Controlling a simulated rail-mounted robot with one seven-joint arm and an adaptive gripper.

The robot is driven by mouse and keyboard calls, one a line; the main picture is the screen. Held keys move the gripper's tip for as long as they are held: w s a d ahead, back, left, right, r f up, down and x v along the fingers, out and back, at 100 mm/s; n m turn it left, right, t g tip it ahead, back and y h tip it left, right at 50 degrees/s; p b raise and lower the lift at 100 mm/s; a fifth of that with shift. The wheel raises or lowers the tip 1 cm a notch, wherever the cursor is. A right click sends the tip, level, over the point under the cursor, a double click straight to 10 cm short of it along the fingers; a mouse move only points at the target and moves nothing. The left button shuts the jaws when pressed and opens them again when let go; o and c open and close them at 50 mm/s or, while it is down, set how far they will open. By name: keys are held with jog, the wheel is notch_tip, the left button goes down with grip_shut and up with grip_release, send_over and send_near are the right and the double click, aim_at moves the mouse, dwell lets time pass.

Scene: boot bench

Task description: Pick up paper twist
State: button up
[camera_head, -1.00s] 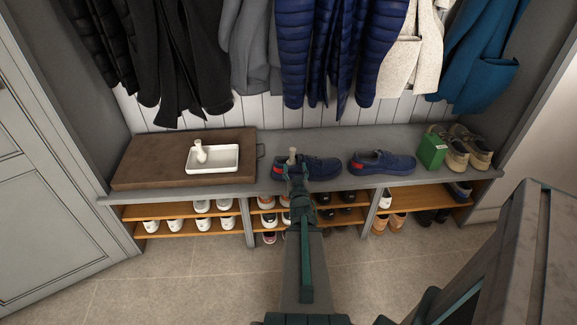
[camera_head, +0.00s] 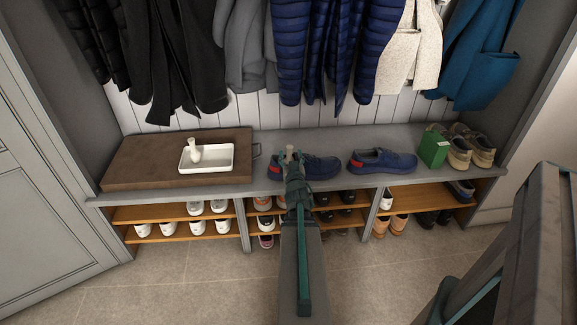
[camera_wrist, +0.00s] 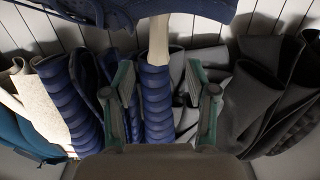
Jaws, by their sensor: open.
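A cream paper twist (camera_head: 289,151) stands up out of the left blue shoe (camera_head: 318,168) on the bench. In the wrist view, which is upside down, the paper twist (camera_wrist: 158,38) comes down from the blue shoe (camera_wrist: 130,8) at the top edge. I see no contact with the twist.
A brown board (camera_head: 140,170) carries the tray. A second blue shoe (camera_head: 382,162), a green box (camera_head: 433,148) and tan shoes (camera_head: 470,148) stand to the right. Coats (camera_head: 330,50) hang above the bench (camera_head: 340,138). Shelves below hold several shoes.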

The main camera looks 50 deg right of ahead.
aim_at(290, 149)
jog(key=x, duration=0.5)
jog(key=shift+s+d+b, duration=0.1)
jog(key=shift+b, duration=0.3)
jog(key=shift+r, duration=0.1)
jog(key=shift+c, duration=0.2)
jog(key=c, duration=0.9)
